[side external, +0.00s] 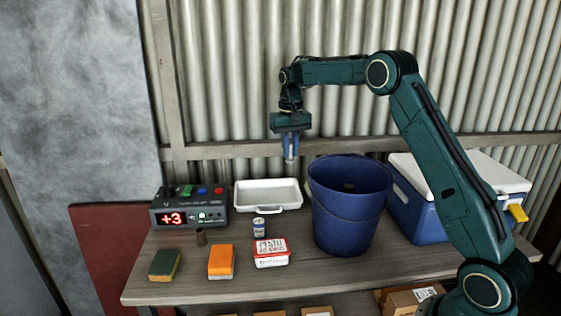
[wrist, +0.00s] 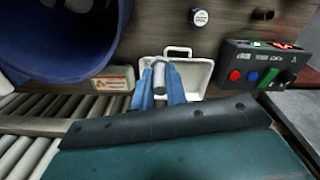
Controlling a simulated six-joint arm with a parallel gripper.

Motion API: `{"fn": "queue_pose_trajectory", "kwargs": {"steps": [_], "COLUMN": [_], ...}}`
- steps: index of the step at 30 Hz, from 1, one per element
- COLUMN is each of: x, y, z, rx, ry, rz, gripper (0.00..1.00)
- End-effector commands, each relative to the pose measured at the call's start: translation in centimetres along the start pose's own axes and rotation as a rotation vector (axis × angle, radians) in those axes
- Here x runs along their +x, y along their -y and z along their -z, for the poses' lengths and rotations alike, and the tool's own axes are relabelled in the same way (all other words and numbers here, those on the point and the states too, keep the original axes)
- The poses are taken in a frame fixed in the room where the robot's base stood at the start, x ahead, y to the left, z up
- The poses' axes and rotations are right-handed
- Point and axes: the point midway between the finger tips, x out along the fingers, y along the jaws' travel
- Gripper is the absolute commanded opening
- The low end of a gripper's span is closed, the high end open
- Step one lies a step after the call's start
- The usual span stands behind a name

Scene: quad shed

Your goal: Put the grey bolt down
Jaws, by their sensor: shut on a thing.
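My gripper (side external: 290,153) hangs pointing down above the back of the table, with its blue fingers shut on the grey bolt (wrist: 159,78). In the wrist view the bolt shows as a short grey cylinder between the fingers (wrist: 160,88), partly covered by them. In the side view the bolt is too small and covered to make out well. The gripper is well above the white tray (side external: 268,209), close to its right back corner as pictured. The tray looks empty; it also shows behind the fingers in the wrist view (wrist: 200,76).
A tall blue bucket (side external: 345,215) stands right of the tray, with a blue cooler (side external: 425,215) behind it. A display box (side external: 188,212) reading +3 stands left.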

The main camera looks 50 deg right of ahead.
Motion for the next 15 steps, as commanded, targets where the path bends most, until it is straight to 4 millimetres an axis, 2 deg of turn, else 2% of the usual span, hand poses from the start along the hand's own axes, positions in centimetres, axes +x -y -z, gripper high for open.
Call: {"fn": "queue_pose_trajectory", "kwargs": {"steps": [2,7,13,15], "x": [-2.0,-5.2,-7.8,-7.5], "y": [0.0,0.0,0.0,-1.9], "z": [0.1,0.1,0.0,0.3], "rx": [0.0,0.0,0.0,-0.005], "ry": [-0.005,-0.004,-0.002,0.001], "rz": [0.001,0.001,0.0,0.0], "gripper": [0.0,0.0,0.0,0.0]}}
